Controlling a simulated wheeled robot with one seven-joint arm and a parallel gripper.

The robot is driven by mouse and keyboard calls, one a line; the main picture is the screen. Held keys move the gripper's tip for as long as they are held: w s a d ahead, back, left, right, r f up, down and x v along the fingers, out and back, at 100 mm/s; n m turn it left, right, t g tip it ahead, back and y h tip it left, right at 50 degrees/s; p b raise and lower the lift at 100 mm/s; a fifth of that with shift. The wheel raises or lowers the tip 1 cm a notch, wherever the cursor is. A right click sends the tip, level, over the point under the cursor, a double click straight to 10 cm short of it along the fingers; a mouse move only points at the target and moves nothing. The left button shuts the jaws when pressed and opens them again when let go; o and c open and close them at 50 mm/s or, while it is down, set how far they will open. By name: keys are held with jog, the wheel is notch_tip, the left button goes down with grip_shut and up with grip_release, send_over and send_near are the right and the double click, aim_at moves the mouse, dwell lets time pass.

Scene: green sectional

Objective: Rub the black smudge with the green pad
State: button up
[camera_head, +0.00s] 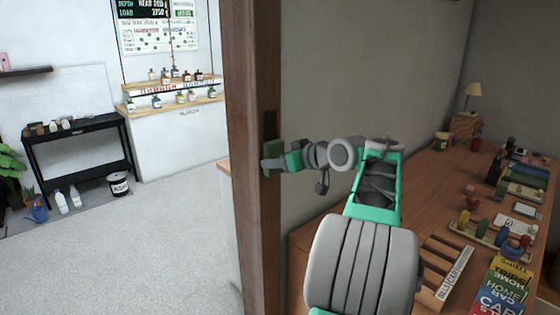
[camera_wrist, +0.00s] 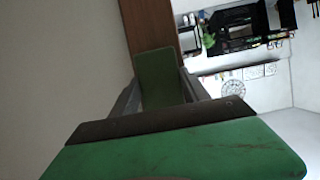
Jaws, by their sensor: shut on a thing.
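The green pad (camera_head: 273,149) is held upright by my gripper (camera_head: 275,163) at the brown wooden door post (camera_head: 258,210). The pad also shows in the wrist view (camera_wrist: 160,76), between the two grey fingers, with the brown post behind its far end. I cannot tell whether the pad touches the post. A dark patch (camera_head: 270,125) is on the post just above the pad; it may be the black smudge, but I cannot tell it from a metal plate. In the wrist view the pad's far face and what lies behind it are hidden.
A pale wall stands behind my arm. Left of the post is open floor (camera_head: 150,240), with a black side table (camera_head: 80,150) beyond.

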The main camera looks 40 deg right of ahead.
notch_tip(320, 180, up, 14)
jog(key=p, duration=1.2)
send_over(270, 128)
jog(key=s, duration=0.3)
jog(key=shift+s+r, duration=0.15)
jog(key=shift+s, duration=0.05)
jog(key=shift+w+f+b, duration=0.1)
jog(key=shift+f+b, duration=1.9)
jog(key=shift+f, duration=0.3)
notch_tip(270, 128, down, 10)
jog(key=b, duration=0.8)
jog(key=shift+f, duration=0.1)
jog(key=s+b, duration=0.1)
jog(key=s, duration=0.5)
jog(key=shift+s+d, duration=0.15)
jog(key=shift+s, duration=0.1)
jog(key=s, duration=0.2)
jog(key=shift+s, duration=0.4)
